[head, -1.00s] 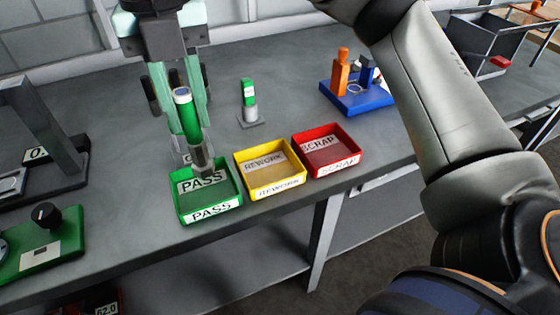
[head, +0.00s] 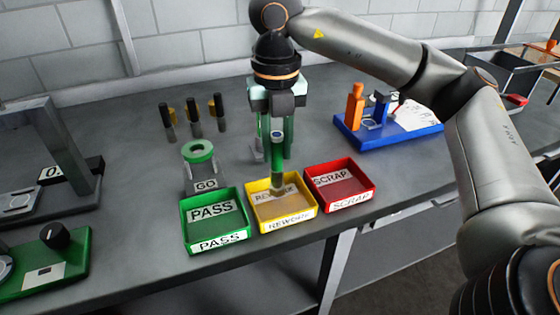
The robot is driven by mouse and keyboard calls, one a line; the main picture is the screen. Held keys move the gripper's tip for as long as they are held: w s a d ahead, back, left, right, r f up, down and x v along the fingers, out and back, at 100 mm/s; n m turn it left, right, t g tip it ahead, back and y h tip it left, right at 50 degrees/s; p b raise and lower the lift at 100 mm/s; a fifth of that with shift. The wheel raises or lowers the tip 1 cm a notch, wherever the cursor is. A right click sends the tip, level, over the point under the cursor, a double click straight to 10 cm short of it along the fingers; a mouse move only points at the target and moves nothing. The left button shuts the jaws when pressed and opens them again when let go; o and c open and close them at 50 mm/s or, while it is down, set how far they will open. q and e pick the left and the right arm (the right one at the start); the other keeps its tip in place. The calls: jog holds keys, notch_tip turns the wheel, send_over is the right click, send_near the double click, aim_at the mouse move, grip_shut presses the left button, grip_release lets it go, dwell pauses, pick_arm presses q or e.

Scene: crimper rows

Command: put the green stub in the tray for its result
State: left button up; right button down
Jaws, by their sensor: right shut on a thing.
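My right gripper (head: 277,138) points down and is shut on the green stub (head: 277,152). The stub hangs upright, with a grey metal lower end. That lower end shows in front of the back wall of the yellow REWORK tray (head: 289,220), over or just inside it; I cannot tell whether it touches the floor. The green PASS tray (head: 220,243) stands to the left and the red SCRAP tray (head: 350,200) to the right. Both look empty. My left gripper is not in view.
A green ring gauge (head: 199,151) marked GO stands behind the PASS tray, with several black-handled gauges (head: 193,112) farther back. A blue fixture (head: 390,137) with an orange handle is at the right. The trays stand near the bench's front edge.

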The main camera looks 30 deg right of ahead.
aim_at(280, 162)
jog(key=f, duration=0.3)
jog(key=shift+w+d+f, duration=0.1)
jog(key=shift+d+f, duration=0.1)
jog(key=shift+d, duration=0.2)
jog(key=shift+f, duration=0.25)
jog(key=shift+f, duration=0.15)
jog(key=c, duration=0.7)
grip_release()
